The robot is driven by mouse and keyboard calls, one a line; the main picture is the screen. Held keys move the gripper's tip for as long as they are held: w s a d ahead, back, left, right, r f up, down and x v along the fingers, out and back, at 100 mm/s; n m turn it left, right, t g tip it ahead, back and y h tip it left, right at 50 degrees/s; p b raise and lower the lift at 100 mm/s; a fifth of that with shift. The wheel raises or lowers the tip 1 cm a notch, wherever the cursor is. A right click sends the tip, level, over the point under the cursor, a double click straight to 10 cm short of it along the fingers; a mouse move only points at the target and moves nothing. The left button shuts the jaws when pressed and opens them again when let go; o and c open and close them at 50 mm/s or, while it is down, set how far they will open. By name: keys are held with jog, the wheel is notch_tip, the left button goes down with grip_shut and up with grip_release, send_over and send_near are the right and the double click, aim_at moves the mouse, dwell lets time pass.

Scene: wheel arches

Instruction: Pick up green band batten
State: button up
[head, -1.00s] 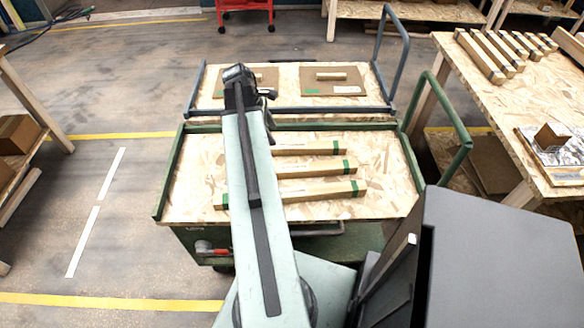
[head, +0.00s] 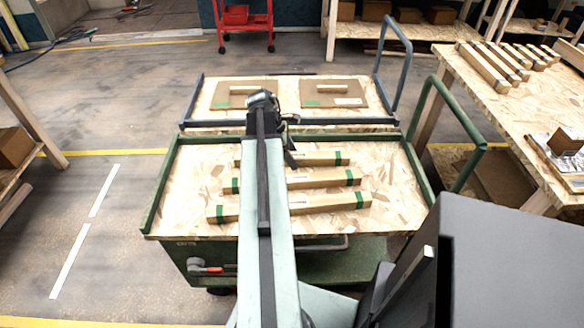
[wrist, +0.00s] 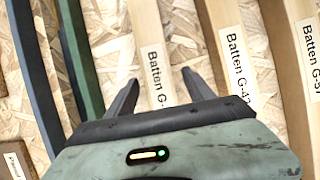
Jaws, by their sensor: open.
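Three wooden battens with green end bands lie side by side on the green cart (head: 160,210) in the head view: a far one (head: 315,159), a middle one (head: 318,181) and a near one (head: 325,202). My arm crosses in front of them and hides part of each. In the wrist view my gripper (wrist: 160,78) is open and empty. Its fingers point at the batten nearest the green rail (wrist: 82,60), whose label's end is hidden by my gripper. A second batten (wrist: 232,40) labelled G-42 or similar and a third (wrist: 290,60) lie to its right.
A blue-railed cart (head: 290,122) with two cardboard sheets and short wooden pieces stands just behind. A bench (head: 500,110) with several more battens is at right. The green cart's handle (head: 455,120) rises at its right.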

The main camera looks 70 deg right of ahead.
jog(key=shift+s+f, duration=0.1)
jog(key=shift+f, duration=0.15)
jog(key=shift+c, duration=0.3)
grip_shut()
jog(key=shift+r+p, duration=0.1)
jog(key=shift+p, duration=0.2)
notch_tip(320, 180, up, 10)
jog(key=p, duration=1)
jog(key=shift+r, duration=0.1)
